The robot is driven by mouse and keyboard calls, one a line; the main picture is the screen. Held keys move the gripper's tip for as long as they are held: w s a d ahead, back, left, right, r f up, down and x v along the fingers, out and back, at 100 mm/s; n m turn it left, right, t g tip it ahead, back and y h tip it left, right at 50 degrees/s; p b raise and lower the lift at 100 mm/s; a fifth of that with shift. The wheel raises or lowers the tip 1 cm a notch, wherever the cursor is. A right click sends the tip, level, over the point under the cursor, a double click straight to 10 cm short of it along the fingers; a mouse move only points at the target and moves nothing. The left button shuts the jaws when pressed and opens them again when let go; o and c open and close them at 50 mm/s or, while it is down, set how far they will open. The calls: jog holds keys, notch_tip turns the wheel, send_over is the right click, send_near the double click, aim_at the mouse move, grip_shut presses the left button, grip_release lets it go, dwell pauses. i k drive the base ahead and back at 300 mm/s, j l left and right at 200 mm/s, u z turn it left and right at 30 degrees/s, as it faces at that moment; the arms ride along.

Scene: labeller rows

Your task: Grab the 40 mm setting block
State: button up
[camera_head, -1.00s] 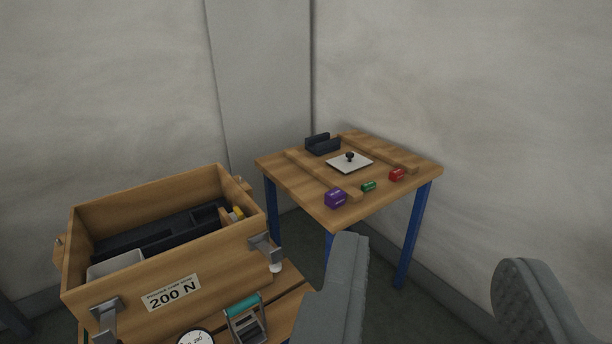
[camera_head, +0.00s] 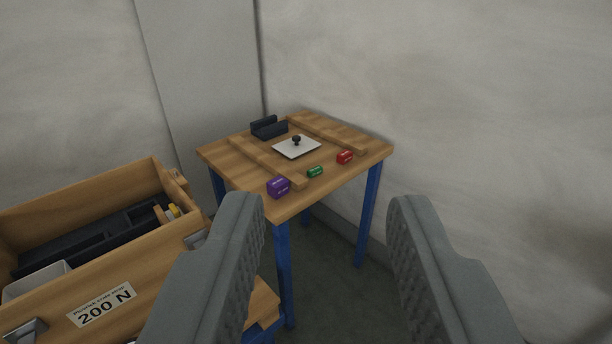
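Three small labelled blocks lie along the front part of a wooden table: a purple block (camera_head: 278,187), the largest, at the left, a small green block (camera_head: 315,172) in the middle and a red block (camera_head: 345,157) at the right. Their labels are too small to read, so I cannot tell which one is the 40 mm setting block. My gripper (camera_head: 325,203) is open and empty, its two grey fingers wide apart. In the picture it is below the blocks, on the near side of the table.
The wooden table (camera_head: 235,167) has blue legs, two raised wooden strips, a white plate (camera_head: 290,150) with a black knob, and a dark holder (camera_head: 268,131) at the back. A wooden box (camera_head: 60,302) marked 200 N stands at lower left. Walls rise behind the table.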

aim_at(277, 187)
jog(key=k+l+u, duration=0.25)
jog(key=k+l, duration=0.25)
jog(key=l, duration=0.25)
jog(key=k+l+u, duration=0.25)
jog(key=k+l, duration=0.3)
jog(key=l, duration=0.15)
jog(key=i+j+z, duration=0.25)
jog(key=i+j, duration=0.2)
jog(key=i, duration=0.2)
jog(key=i+j+z, duration=0.25)
jog(key=i+j, duration=0.3)
